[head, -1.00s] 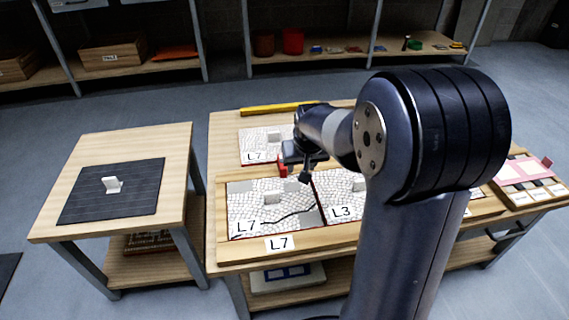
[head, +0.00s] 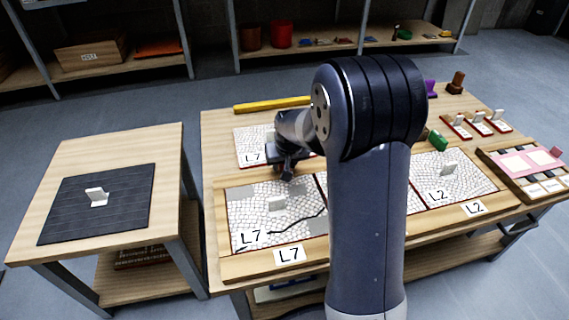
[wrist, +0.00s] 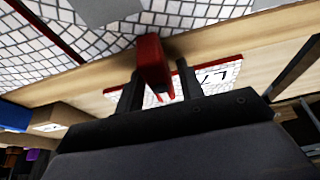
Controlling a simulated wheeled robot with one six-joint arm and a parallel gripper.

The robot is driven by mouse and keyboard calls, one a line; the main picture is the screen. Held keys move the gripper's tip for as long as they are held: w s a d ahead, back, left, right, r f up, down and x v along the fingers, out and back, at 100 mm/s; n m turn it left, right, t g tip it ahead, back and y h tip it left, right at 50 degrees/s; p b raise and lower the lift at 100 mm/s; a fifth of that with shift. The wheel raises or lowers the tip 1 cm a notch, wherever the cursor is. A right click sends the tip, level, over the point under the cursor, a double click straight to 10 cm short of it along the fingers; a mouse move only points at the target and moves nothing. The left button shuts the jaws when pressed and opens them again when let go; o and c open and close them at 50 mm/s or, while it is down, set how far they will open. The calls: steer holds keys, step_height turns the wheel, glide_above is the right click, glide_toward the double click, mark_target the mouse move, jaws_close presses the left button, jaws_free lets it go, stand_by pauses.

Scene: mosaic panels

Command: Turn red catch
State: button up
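The red catch (wrist: 152,62) shows in the wrist view at the wooden edge of a mosaic panel. My gripper (wrist: 160,72) has one dark finger on each side of it. Slim gaps seem to show beside the catch, so the fingers look open around it. In the head view my gripper (head: 287,170) is low over the back edge of the front L7 mosaic panel (head: 250,205), and the catch is hidden there. The smaller L7 panel (head: 247,145) lies behind my gripper.
An L2 panel (head: 470,185) lies to the right, partly behind my arm. A yellow bar (head: 270,104) lies at the table's back. A side table with a dark mat (head: 70,215) and white piece (head: 97,197) stands left. A pink tray (head: 525,163) is at the right.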

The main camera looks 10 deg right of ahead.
jaws_close()
steer(key=shift+m, duration=0.3)
steer(key=shift+m+h, duration=0.5)
steer(key=shift+m, duration=0.5)
steer(key=shift+f+m+h+b, duration=0.1)
steer(key=shift+m+h+b, duration=0.35)
steer(key=shift+m, duration=0.75)
steer(key=m, duration=0.2)
steer(key=m+g+h+b, duration=0.1)
steer(key=m, duration=0.1)
steer(key=shift+m+h, duration=0.25)
steer(key=shift+m, duration=0.05)
steer(key=m+g, duration=0.1)
steer(key=m, duration=0.2)
steer(key=shift+m+g+h, duration=0.3)
steer(key=shift+h, duration=0.1)
steer(key=shift+m+g+p, duration=0.6)
steer(key=shift+m+g, duration=0.3)
steer(key=shift+m, duration=1.4)
